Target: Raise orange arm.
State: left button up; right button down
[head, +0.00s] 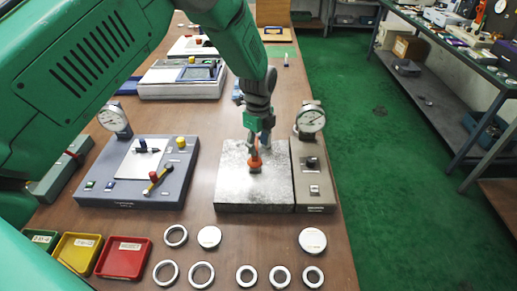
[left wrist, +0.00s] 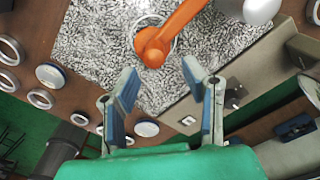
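The orange arm (head: 255,162) stands over the grey speckled metal plate (head: 235,190), beneath my left gripper (head: 258,142). In the left wrist view the orange arm (left wrist: 172,32) reaches down from the top, its rounded end lying in front of a metal ring (left wrist: 142,24) on the speckled plate. My left gripper (left wrist: 160,72) is open, its two fingers spread apart with nothing between them. The end of the orange arm is just beyond the fingertips, roughly centred between them; I cannot tell whether they touch. My right gripper is not in view.
A dial gauge (head: 311,120) stands on the beige block (head: 313,180) right of the plate. A blue-grey control box (head: 133,190) is at left. Several rings and discs, including a ring (head: 201,274), lie in front. Red (head: 123,258) and yellow (head: 79,252) trays sit front left.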

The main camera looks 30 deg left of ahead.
pick_arm(q)
jog(key=shift+a+f, duration=0.25)
jog(key=shift+f, duration=0.8)
jog(key=shift+a+f, duration=0.5)
jog(key=shift+a, duration=0.2)
jog(key=shift+d+r, duration=0.1)
jog(key=shift+d, duration=0.2)
grip_shut()
jog(key=shift+d, duration=0.25)
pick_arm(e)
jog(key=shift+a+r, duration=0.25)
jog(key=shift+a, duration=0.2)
